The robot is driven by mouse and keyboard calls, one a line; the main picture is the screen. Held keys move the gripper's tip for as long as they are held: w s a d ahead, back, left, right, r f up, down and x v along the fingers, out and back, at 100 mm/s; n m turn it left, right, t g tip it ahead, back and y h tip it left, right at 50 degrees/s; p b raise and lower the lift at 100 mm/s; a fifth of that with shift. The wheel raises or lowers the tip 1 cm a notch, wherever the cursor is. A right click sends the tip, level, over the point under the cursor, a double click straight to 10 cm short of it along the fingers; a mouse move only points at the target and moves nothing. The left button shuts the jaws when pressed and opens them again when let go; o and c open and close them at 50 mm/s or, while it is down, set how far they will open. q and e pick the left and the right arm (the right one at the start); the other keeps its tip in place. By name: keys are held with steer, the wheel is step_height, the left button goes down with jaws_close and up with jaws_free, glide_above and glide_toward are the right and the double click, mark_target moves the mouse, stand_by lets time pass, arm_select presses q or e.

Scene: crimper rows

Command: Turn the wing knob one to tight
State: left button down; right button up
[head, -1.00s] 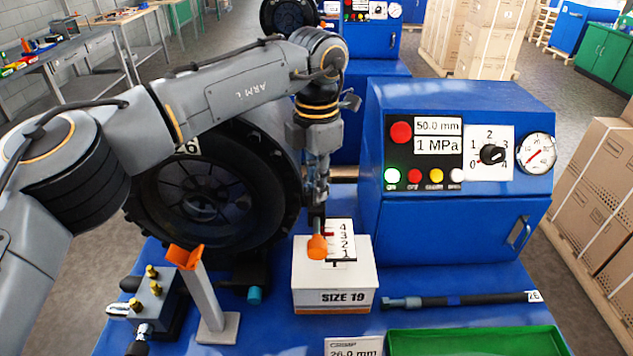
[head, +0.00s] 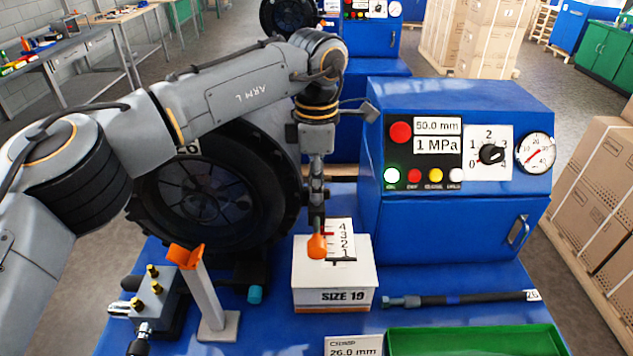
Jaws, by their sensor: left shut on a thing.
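My left gripper (head: 317,230) points straight down over the box and is shut on the orange knob. The fingers hide the knob's upper part, so its wing angle cannot be made out. My right gripper is not in view.
A blue machine (head: 430,225) with a dial and gauge stands to the right. A post with an orange top (head: 187,257) and a brass-fitted block (head: 152,297) are at left. A hose (head: 460,299) and a green tray (head: 480,345) lie at front right.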

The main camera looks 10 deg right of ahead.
arm_select(q)
steer(key=c, duration=1.4)
jaws_free()
step_height(320, 180, up, 12)
